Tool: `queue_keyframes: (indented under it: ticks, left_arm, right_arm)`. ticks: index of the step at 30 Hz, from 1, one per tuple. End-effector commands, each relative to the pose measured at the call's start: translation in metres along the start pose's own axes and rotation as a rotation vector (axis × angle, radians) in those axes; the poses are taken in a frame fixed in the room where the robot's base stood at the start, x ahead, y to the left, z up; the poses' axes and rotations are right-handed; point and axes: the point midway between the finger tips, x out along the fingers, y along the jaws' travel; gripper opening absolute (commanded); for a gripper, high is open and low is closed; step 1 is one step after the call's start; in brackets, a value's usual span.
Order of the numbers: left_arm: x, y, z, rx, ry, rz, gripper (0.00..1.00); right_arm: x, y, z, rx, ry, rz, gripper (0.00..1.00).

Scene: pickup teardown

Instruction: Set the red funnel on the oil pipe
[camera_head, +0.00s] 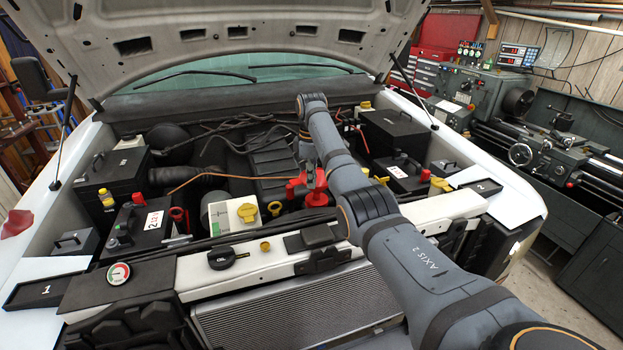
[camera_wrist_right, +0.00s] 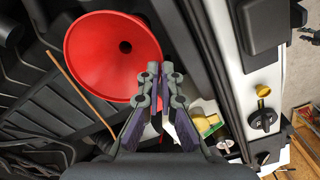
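The red funnel (camera_head: 317,190) shows in the head view over the engine bay, partly hidden by my right gripper (camera_head: 307,172). In the right wrist view the funnel (camera_wrist_right: 100,50) has its wide mouth and dark central hole facing the camera. My right gripper's fingers (camera_wrist_right: 160,85) are close together at the funnel's rim and appear shut on it. A black cap marked OIL (camera_head: 222,258) is on the white front beam, with a small brass-coloured fitting (camera_head: 265,246) beside it. I cannot tell for sure which part is the oil pipe. My left gripper is not in view.
A white reservoir with a yellow cap (camera_head: 247,212) stands left of the funnel. A battery (camera_head: 137,222) is farther left, and a numbered tray (camera_head: 45,290) lies at the front left. The raised hood (camera_head: 235,35) is above. My right arm crosses the right side.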

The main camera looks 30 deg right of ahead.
Motion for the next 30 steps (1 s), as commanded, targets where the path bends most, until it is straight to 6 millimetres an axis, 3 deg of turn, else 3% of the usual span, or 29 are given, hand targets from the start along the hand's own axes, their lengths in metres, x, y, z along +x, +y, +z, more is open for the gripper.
queue_keyframes:
  ticks: [18,25,30]
  left_arm:
    - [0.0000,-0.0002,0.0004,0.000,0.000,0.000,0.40]
    - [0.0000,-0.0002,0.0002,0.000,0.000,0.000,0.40]
    - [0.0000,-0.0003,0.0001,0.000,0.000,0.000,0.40]
  right_arm:
    - [0.0094,0.0001,0.0001,0.000,0.000,0.000,0.00]
    - [0.0093,0.0001,0.0000,0.000,0.000,0.001,0.30]
    - [0.0093,0.0001,0.0000,0.000,0.000,0.000,0.32]
